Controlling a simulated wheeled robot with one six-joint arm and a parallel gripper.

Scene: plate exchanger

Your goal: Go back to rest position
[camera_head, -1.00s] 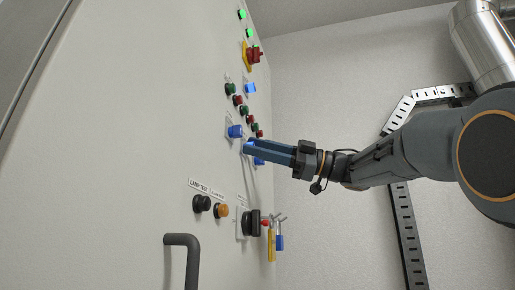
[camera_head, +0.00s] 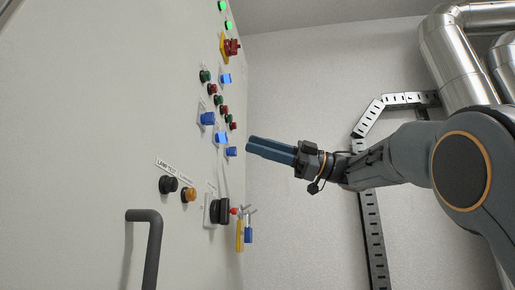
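My gripper (camera_head: 250,147) points left toward the control cabinet (camera_head: 90,90), with its blue fingers close together. It holds nothing that I can see, and whether a small gap lies between the fingertips is hard to tell. A gap of background wall shows between the fingertips and the cabinet's blue switches. The nearest blue knob (camera_head: 231,151) is just left of the fingertips. Another blue switch (camera_head: 221,137) and a blue knob (camera_head: 207,118) sit further left on the panel.
A dark handle (camera_head: 150,240) juts from the cabinet at lower left. A black rotary switch (camera_head: 218,211) with hanging padlocks (camera_head: 248,235) sits below my gripper. Metal pipes (camera_head: 455,50) and a slotted cable tray (camera_head: 372,235) run along the back wall at right.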

